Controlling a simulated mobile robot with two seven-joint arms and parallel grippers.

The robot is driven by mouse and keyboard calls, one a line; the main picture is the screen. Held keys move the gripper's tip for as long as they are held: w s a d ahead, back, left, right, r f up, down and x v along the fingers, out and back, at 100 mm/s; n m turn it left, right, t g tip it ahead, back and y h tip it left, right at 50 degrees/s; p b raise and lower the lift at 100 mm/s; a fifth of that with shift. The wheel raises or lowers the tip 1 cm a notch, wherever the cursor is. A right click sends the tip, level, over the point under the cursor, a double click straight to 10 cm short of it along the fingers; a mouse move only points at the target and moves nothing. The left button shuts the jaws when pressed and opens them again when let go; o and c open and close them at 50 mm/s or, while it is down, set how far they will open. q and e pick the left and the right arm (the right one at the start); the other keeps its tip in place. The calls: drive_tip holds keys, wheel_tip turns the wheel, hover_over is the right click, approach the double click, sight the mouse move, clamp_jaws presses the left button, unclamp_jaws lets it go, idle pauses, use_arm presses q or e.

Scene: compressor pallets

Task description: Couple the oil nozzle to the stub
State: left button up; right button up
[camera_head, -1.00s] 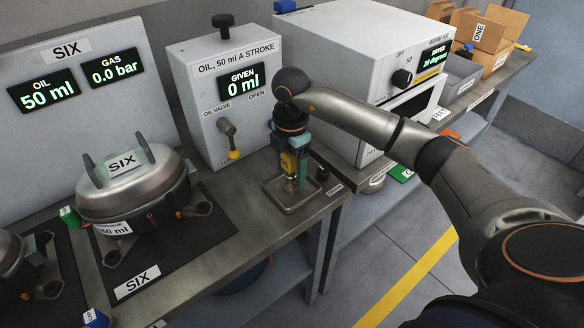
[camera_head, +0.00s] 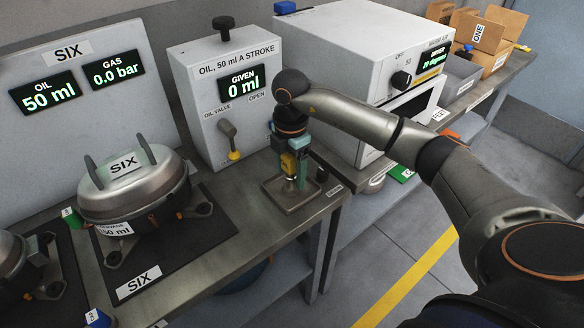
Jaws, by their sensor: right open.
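My right gripper (camera_head: 296,173) points down over a small square metal drip tray (camera_head: 292,205) in front of the oil machine (camera_head: 222,95). It is open, with yellow and green parts at its fingers. A slim upright piece that may be the oil nozzle (camera_head: 290,183) shows at the fingers, but it is too small and partly hidden to tell exactly. The compressor SIX (camera_head: 135,185) stands on a dark mat at the left, with small orange-tipped stubs low on its front; which one is the oil stub I cannot tell. My left gripper is not in view.
The oil valve lever (camera_head: 228,135) is on the machine's front; its display reads 0 ml. The panel (camera_head: 85,80) behind SIX reads oil 50 ml and gas 0.0 bar. A white dryer (camera_head: 365,50) stands behind my right arm. Another compressor (camera_head: 22,265) is at the left edge.

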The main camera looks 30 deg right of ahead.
drive_tip(key=shift+c, duration=0.4)
clamp_jaws()
drive_tip(key=shift+r, duration=0.2)
idle(0.4)
drive_tip(key=shift+r+p, duration=2.6)
drive_tip(key=shift+r, duration=0.25)
